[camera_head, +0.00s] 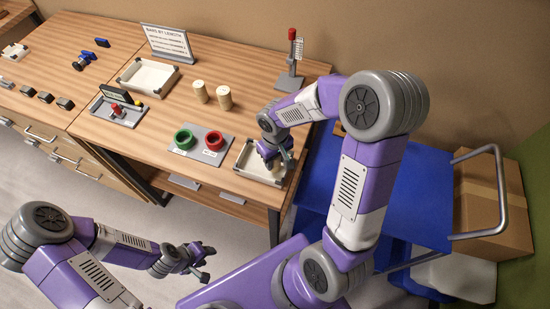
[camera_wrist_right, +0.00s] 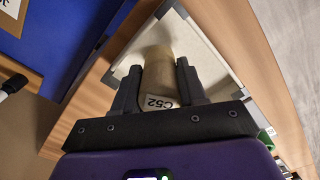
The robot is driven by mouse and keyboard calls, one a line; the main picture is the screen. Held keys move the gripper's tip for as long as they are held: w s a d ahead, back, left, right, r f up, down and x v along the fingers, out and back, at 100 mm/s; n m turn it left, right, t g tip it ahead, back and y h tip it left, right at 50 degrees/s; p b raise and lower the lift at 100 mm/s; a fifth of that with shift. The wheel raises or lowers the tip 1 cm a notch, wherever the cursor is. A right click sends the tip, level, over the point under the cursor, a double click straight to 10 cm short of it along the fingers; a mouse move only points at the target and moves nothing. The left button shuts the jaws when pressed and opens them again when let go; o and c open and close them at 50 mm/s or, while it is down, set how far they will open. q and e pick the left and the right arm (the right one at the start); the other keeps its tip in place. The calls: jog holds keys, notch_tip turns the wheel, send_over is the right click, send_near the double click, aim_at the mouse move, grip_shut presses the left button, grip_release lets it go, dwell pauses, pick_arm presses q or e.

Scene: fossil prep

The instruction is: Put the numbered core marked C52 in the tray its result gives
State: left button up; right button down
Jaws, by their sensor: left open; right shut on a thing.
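My right gripper (camera_head: 276,158) is at the tray (camera_head: 245,181) on the table's front right corner. In the right wrist view this gripper (camera_wrist_right: 160,85) is shut on a tan cylindrical core (camera_wrist_right: 157,68) with a white label reading C52. The core is over the pale inside of the tray (camera_wrist_right: 215,43); I cannot tell whether it touches the floor. In the head view the gripper mostly hides the core. A second white tray (camera_head: 148,77) stands farther back and looks empty. My left gripper (camera_head: 200,262) is open and empty, off the table's front edge.
Two pale cores (camera_head: 200,91) (camera_head: 224,97) stand mid-table. A grey plate (camera_head: 190,154) carries a green and a red ring. A sign (camera_head: 168,43), a small device (camera_head: 118,108) and a red-topped stand (camera_head: 291,62) are on the table. A blue cart (camera_head: 405,205) is right.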

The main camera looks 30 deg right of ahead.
jog(key=shift+f, duration=0.1)
jog(key=c, duration=0.5)
grip_release()
jog(key=shift+c, duration=0.2)
notch_tip(320, 180, up, 7)
jog(key=p, duration=0.5)
jog(key=shift+p, duration=0.3)
